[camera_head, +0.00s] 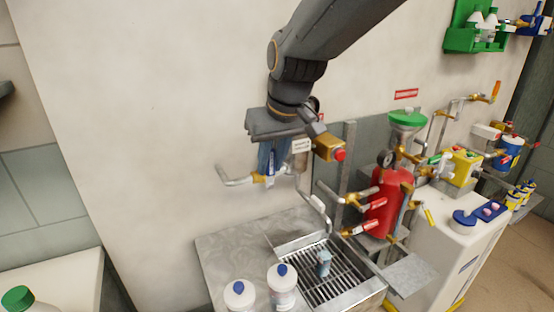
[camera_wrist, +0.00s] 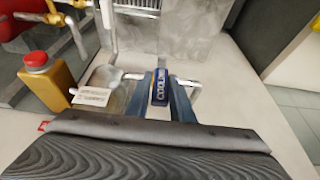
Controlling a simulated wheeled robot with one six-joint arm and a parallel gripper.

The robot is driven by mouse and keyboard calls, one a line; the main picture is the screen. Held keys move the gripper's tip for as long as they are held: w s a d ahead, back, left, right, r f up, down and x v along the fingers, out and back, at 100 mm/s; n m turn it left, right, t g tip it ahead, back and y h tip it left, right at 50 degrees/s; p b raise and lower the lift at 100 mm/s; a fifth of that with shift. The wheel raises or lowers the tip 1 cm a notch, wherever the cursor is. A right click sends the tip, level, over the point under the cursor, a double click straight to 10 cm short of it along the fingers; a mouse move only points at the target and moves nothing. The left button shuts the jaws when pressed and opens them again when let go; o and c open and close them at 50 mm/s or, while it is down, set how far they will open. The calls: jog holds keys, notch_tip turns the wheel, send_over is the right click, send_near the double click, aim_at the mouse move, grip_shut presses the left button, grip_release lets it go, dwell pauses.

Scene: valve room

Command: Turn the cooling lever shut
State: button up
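The cooling lever shows as a blue handle with white lettering (camera_wrist: 160,88) in the wrist view, on a pale metal pipe. In the head view its blue part (camera_head: 270,168) is mostly hidden behind my gripper, above a brass valve body and the bent pipe on the wall. My gripper (camera_head: 272,160) points down at it. In the wrist view its two blue-grey fingers stand on either side of the handle. They look close to it or touching, but I cannot tell whether they press on it.
A brass-coloured box with a red cap (camera_head: 328,148) and a white tag sit just right of the gripper in the head view. A red cylinder (camera_head: 388,202) with red-handled valves stands further right. Two white bottles (camera_head: 282,290) and a drain grate (camera_head: 330,278) are below.

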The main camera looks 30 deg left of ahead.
jog(key=o, duration=0.3)
jog(key=shift+r, duration=0.1)
jog(key=b+v, duration=0.1)
jog(key=v, duration=0.6)
jog(key=shift+d+r+b, duration=0.2)
jog(key=shift+b, duration=0.2)
jog(key=shift+s+a, duration=0.1)
jog(key=shift+s, duration=0.05)
